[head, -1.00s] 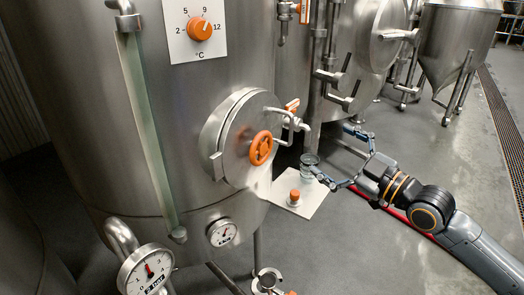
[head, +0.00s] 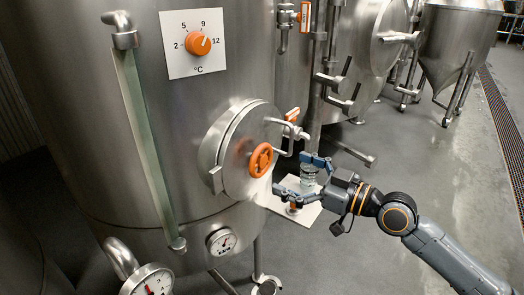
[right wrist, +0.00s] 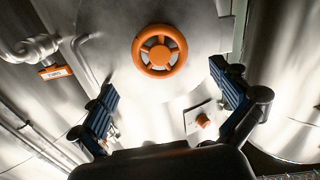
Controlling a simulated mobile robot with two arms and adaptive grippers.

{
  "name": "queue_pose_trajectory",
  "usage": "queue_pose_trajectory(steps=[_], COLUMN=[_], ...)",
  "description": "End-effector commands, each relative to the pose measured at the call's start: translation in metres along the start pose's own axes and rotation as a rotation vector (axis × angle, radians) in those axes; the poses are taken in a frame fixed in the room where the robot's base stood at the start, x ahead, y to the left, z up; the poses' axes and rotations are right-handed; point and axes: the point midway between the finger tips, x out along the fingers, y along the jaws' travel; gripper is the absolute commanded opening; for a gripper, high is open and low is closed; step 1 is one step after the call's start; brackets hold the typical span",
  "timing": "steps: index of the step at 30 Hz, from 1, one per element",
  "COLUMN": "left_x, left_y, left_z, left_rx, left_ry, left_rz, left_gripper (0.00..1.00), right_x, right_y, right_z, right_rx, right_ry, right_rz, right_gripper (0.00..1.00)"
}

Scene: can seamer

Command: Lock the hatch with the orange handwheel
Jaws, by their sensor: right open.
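The orange handwheel (head: 261,160) sits at the centre of the round steel hatch (head: 233,150), which lies against the tank's side. In the right wrist view the handwheel (right wrist: 160,53) shows face-on ahead of the fingers, with the hatch (right wrist: 125,75) behind it. My right gripper (head: 300,176) is open and empty, to the right of the handwheel and apart from it, its fingers pointing towards it. Both fingers show in the right wrist view (right wrist: 165,85), one either side below the wheel. My left gripper is not in view. The hatch's latching parts cannot be made out.
A bent steel pipe (head: 288,136) runs beside the hatch. A sight tube (head: 146,150) and gauges (head: 221,241) are on the left.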

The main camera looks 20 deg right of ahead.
Motion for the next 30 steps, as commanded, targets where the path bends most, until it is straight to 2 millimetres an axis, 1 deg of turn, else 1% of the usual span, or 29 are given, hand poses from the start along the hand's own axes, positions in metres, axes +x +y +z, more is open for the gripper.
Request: queue_pose_trajectory(steps=[1, 3, 6, 10, 15, 24, 26, 27, 29, 30], left_x=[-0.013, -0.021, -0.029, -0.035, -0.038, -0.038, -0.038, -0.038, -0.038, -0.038], left_y=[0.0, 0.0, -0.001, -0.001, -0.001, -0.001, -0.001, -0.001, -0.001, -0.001], left_z=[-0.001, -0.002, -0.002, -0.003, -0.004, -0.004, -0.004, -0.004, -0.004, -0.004], left_rx=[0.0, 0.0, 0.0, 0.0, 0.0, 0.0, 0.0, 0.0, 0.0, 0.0], left_ry=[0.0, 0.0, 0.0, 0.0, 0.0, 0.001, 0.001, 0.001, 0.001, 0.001], left_rz=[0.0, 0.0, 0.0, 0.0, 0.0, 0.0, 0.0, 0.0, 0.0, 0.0], left_gripper=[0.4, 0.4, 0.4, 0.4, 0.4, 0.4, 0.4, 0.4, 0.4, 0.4], right_x=[0.011, 0.027, 0.045, 0.063, 0.075, 0.077, 0.077, 0.077, 0.077, 0.077], right_y=[0.002, 0.0, 0.001, 0.001, 0.0, 0.0, 0.0, 0.0, 0.0, 0.0], right_z=[-0.008, -0.008, -0.006, -0.003, -0.001, 0.001, 0.001, 0.001, 0.001, 0.001], right_rx=[0.005, 0.004, 0.004, 0.002, 0.0, -0.001, -0.001, -0.001, -0.001, -0.001], right_ry=[0.008, 0.006, 0.005, 0.002, 0.0, -0.001, -0.001, -0.001, -0.001, -0.001], right_rz=[0.003, -0.001, 0.002, 0.002, 0.0, 0.001, 0.001, 0.001, 0.001, 0.001], right_gripper=[1.0, 1.0, 1.0, 1.0, 1.0, 1.0, 0.9, 0.82, 0.69, 0.61])
